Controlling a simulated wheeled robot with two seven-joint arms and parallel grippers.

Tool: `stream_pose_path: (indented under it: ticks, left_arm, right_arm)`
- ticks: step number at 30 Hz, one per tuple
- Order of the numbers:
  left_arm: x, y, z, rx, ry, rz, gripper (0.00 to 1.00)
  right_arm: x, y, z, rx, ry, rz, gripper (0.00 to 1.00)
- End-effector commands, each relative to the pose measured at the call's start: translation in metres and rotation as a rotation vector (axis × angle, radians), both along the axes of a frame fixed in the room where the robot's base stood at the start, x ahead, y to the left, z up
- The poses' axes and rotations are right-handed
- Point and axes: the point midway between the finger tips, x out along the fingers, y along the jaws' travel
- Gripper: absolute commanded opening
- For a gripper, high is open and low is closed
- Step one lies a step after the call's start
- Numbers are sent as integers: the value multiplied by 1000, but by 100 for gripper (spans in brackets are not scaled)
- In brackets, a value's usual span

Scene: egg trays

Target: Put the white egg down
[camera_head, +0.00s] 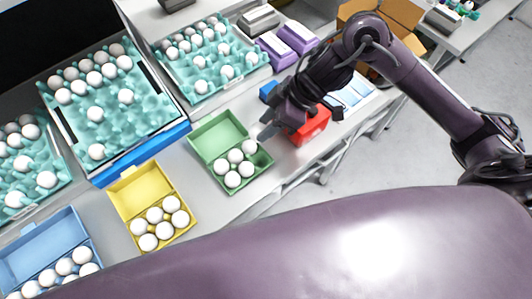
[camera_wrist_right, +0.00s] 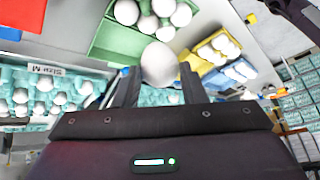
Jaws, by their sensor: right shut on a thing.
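My right gripper (camera_wrist_right: 160,82) is shut on a white egg (camera_wrist_right: 160,64), which shows between its two fingers in the right wrist view. In the head view, the right gripper (camera_head: 265,128) hangs beside the open green carton (camera_head: 215,136), at its upper right. The egg is hard to make out there. The green carton holds several white eggs (camera_head: 232,180), and a bare green cell shows at its right end. The carton also shows in the right wrist view (camera_wrist_right: 105,42), beyond the held egg. My left gripper is not in view.
An open yellow carton (camera_head: 130,194) and an open blue carton (camera_head: 45,246), both with white eggs, stand to the left. Teal egg trays (camera_head: 130,112) stand behind. A red box (camera_head: 312,128) is close to the right gripper. Purple cartons (camera_head: 297,36) stand at the back.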

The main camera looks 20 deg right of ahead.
Motion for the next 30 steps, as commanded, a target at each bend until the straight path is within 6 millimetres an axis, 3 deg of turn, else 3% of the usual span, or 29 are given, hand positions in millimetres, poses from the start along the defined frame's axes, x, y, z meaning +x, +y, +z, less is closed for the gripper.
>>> stream_pose_path:
  ticks: [3,9,24,30]
  left_arm:
    - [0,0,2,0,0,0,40]
    - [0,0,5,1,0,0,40]
    - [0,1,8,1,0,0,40]
    - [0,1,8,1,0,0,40]
  right_arm:
    - [-2,0,-34,0,9,-1,30]
    - [-1,0,-79,-1,3,0,30]
    - [0,0,-136,-1,0,1,30]
    - [0,0,-139,-1,-3,3,30]
